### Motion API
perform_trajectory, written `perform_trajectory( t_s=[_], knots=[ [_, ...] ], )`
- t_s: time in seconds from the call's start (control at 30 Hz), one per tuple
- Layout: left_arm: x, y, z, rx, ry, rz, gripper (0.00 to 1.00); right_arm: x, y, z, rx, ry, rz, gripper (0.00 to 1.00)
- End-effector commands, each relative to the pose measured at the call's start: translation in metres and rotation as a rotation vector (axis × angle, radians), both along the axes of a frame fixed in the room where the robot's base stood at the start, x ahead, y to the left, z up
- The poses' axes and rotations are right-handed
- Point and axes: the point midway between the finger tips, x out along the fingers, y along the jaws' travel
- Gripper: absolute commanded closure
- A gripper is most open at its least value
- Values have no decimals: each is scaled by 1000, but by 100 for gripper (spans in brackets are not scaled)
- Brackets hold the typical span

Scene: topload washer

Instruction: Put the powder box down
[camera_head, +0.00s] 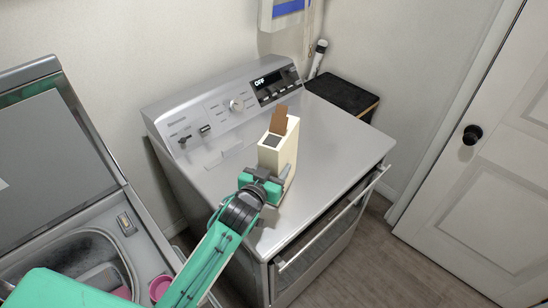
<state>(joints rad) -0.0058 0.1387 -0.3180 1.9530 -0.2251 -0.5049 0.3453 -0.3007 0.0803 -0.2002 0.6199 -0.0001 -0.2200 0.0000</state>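The powder box (284,150) is a cream upright carton with its brown flap (279,120) standing open at the top. It is over the middle of the silver dryer top (330,150). I cannot tell whether its base touches the surface, because my gripper hides the lower part. My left gripper (268,184), green and grey, comes from the lower left and is closed around the lower part of the box, with a grey finger along its right side. My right gripper is not in view.
The dryer's control panel (235,104) with knobs and a lit display runs along the back. The dryer top is clear right of the box. An open washer (125,223) stands at left, with a pink cup (160,287) by its tub. A white door (490,150) is at right.

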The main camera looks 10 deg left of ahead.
Motion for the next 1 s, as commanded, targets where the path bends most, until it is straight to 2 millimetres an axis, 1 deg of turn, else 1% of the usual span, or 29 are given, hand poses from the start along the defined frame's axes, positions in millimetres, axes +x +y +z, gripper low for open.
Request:
perform_trajectory(
  t_s=[0.03, 0.43, 0.47, 0.5, 0.57, 0.8, 0.9, 1.0],
  knots=[
    [0, 0, 3, -3, -11, -1, 100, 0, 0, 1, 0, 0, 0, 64],
    [1, -1, -1, -3, -13, -2, 100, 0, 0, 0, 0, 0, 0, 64],
    [0, 0, -6, 0, -1, -1, 45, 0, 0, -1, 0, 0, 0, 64],
    [0, 0, -6, 0, -1, -1, 38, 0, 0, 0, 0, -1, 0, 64],
    [0, 0, -6, 0, -1, -1, 26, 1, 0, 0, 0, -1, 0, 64],
    [0, 0, -6, 0, -1, -1, 26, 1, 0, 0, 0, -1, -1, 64],
    [0, 0, -2, -1, -2, -1, 26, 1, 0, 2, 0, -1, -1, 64],
    [-8, 1, -4, 0, 0, -1, 26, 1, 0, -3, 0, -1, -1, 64]
  ],
)
